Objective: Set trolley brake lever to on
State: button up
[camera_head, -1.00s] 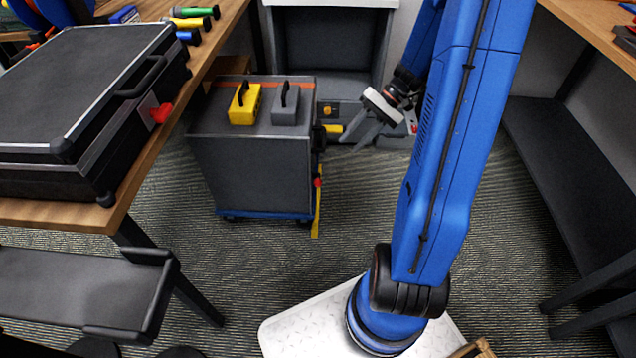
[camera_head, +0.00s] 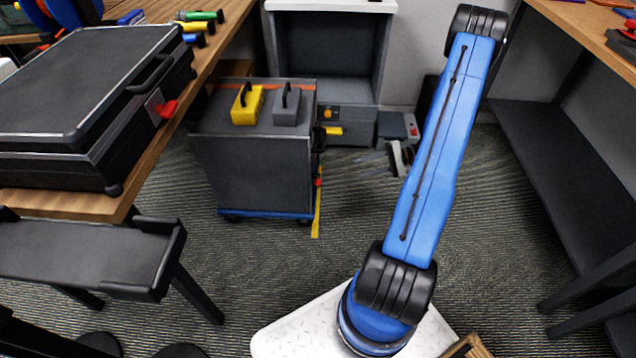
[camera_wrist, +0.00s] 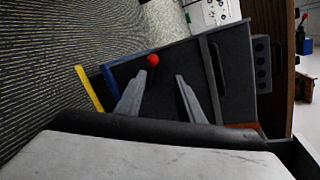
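The trolley (camera_head: 250,172) is a dark grey box on a blue base, standing left of centre in the head view. Its brake lever has a red knob (camera_head: 318,183) low on the trolley's right side. In the wrist view the red knob (camera_wrist: 153,60) shows against the dark trolley side (camera_wrist: 225,70), between the lines of my fingers. My gripper (camera_head: 376,163) is right of the trolley, apart from it and blurred in the head view. In the wrist view my gripper (camera_wrist: 160,76) is open and empty. The lever's arm is too small to make out.
A yellow box (camera_head: 247,106) and a grey box (camera_head: 286,108) with handles sit on the trolley. A yellow strip (camera_head: 317,215) runs on the floor beside it. A workbench with a black case (camera_head: 75,95) stands left. Floor between trolley and my arm is clear.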

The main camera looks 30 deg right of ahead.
notch_tip(320, 180, down, 5)
jog(key=d+m+t, duration=0.1)
jog(key=t, duration=0.1)
jog(key=x, duration=1.6)
jog(key=shift+a, duration=0.4)
grip_shut()
